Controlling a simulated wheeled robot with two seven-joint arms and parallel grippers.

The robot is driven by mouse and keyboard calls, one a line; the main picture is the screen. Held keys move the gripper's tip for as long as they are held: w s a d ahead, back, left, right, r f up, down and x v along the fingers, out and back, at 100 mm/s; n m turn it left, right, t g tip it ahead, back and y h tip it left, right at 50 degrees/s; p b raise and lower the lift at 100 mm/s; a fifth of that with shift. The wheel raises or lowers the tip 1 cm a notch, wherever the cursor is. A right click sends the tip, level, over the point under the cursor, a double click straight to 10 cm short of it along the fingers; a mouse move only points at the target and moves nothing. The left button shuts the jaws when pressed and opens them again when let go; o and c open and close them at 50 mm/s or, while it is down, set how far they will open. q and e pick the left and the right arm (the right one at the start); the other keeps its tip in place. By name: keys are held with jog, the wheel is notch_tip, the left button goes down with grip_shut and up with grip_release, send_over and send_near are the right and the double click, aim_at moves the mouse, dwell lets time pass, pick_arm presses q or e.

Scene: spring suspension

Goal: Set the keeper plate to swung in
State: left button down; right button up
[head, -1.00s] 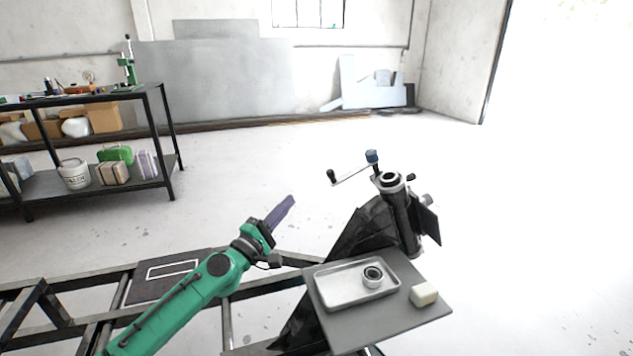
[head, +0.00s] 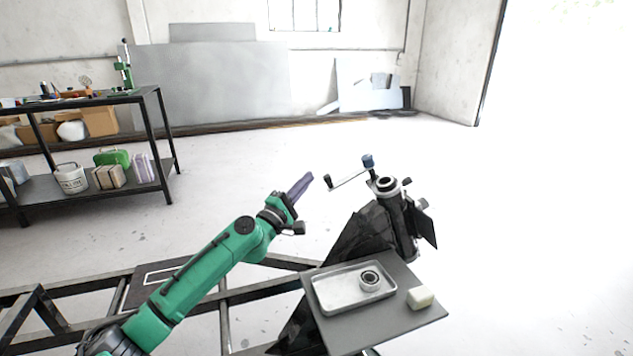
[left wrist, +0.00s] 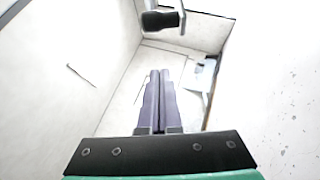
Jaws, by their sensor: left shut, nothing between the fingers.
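A dark upright cylinder (head: 400,222) with a ring-shaped top stands at the right, on a black faceted bracket (head: 355,238). A thin bar (head: 348,176) above it has a blue knob (head: 367,161) at one end and a black handle (head: 327,181) at the other. I cannot tell for certain which part is the keeper plate; a dark flat plate (head: 424,228) sits at the cylinder's right side. My left gripper (head: 308,178) is shut and empty, just left of the black handle. In the left wrist view the handle (left wrist: 160,20) shows beyond my closed fingers (left wrist: 159,75). My right gripper is out of view.
A grey shelf (head: 385,331) in front of the cylinder carries a metal tray (head: 332,293) with a ring (head: 370,280) in it, and a pale block (head: 420,297). A black rack (head: 163,130) stands at the back left.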

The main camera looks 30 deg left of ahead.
pick_arm(q)
jog(key=d, duration=0.2)
jog(key=d+p, duration=0.1)
jog(key=shift+s+d+r, duration=0.35)
jog(key=shift+d, duration=0.05)
